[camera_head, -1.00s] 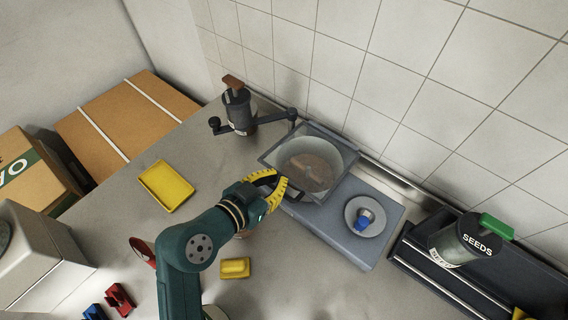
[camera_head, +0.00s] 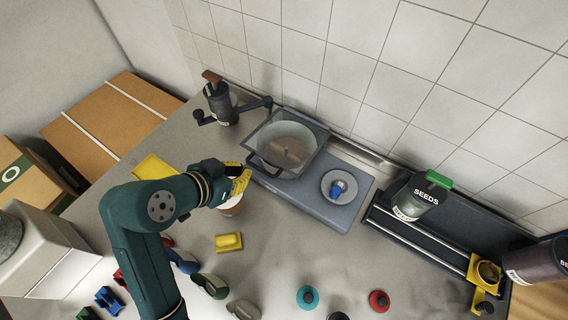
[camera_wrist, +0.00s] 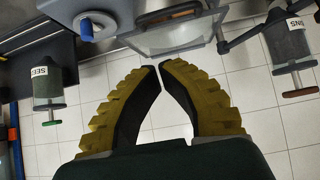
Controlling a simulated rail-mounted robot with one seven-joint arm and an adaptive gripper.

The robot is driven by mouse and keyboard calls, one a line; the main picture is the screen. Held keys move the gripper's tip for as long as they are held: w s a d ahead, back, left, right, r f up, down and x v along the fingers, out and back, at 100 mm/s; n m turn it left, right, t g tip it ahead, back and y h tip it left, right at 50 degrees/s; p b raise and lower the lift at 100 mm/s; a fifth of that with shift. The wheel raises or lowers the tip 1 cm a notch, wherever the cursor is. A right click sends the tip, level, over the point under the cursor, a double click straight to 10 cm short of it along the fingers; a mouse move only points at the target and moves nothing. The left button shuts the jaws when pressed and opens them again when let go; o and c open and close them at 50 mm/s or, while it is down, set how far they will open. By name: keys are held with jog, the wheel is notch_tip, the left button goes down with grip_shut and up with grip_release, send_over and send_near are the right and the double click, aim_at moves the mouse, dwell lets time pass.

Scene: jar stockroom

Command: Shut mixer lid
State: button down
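The mixer has a blue-grey base (camera_head: 310,200) and a round bowl with brown contents (camera_head: 287,148). Its square, clear, dark-framed lid (camera_head: 318,128) lies over the bowl and looks about level; I cannot tell if it is fully down. A dark curved handle (camera_head: 264,165) is on the lid's near left edge. In the wrist view the lid (camera_wrist: 178,42) and handle (camera_wrist: 170,14) show beyond the fingertips. My gripper (camera_head: 244,180), with yellow-backed fingers, is left of the handle and apart from it. In the wrist view its fingertips (camera_wrist: 160,67) almost meet, with nothing between them.
A dial with a blue knob (camera_head: 338,188) is on the base. A seeds jar (camera_head: 412,200) stands in the dark rack at right. A yellow tray (camera_head: 152,167) and yellow block (camera_head: 229,242) lie nearby.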

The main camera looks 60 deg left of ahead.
notch_tip(320, 180, up, 2)
jog(key=p, duration=0.1)
send_over(261, 170)
notch_tip(261, 170, down, 7)
jog(key=shift+r, duration=0.1)
notch_tip(261, 170, down, 3)
jog(key=shift+p, duration=0.35)
jog(key=shift+f, duration=0.55)
jog(key=shift+f, duration=0.15)
